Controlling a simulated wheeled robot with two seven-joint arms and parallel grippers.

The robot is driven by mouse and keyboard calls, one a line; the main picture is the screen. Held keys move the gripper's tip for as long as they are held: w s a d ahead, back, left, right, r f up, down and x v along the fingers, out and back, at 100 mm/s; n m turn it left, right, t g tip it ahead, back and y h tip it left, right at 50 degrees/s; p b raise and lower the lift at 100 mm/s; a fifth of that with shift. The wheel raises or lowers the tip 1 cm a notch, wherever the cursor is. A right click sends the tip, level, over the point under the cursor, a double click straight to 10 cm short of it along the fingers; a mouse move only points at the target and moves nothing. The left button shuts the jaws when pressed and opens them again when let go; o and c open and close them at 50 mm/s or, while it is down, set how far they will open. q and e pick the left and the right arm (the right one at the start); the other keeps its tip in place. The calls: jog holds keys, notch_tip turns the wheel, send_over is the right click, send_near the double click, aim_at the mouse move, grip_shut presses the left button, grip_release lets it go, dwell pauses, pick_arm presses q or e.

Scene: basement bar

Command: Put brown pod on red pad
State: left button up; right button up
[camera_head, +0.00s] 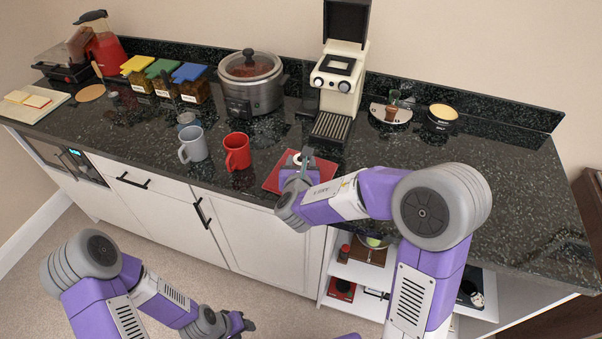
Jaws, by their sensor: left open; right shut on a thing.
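The red pad (271,182) lies flat near the counter's front edge, right of the red mug. My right gripper (305,162) is over the pad, pointing down, and is shut on a small round thing with a pale top (293,160). The fingers and wrist hide much of this thing, so I cannot tell its body colour or whether it touches the pad. A small brown item (390,114) stands on a round pale-and-dark holder (376,112) at the back right, with a green one above it. My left gripper (243,323) is open and empty, low in front of the cabinets.
A red mug (237,152) and a grey mug (194,145) stand left of the pad. A cream coffee machine (341,75) stands behind it, and a slow cooker (250,87) behind the mugs. Open shelves (349,273) lie below. The counter's right side is clear.

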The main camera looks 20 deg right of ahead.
jog(key=shift+f+b, duration=0.35)
jog(key=shift+f, duration=1.1)
jog(key=shift+f+b, duration=0.2)
jog(key=shift+b, duration=0.1)
jog(key=o, duration=1)
jog(key=shift+r, duration=0.1)
jog(key=shift+r+p, duration=0.2)
jog(key=shift+p, duration=0.2)
jog(key=p+v, duration=0.1)
jog(key=v, duration=1.1)
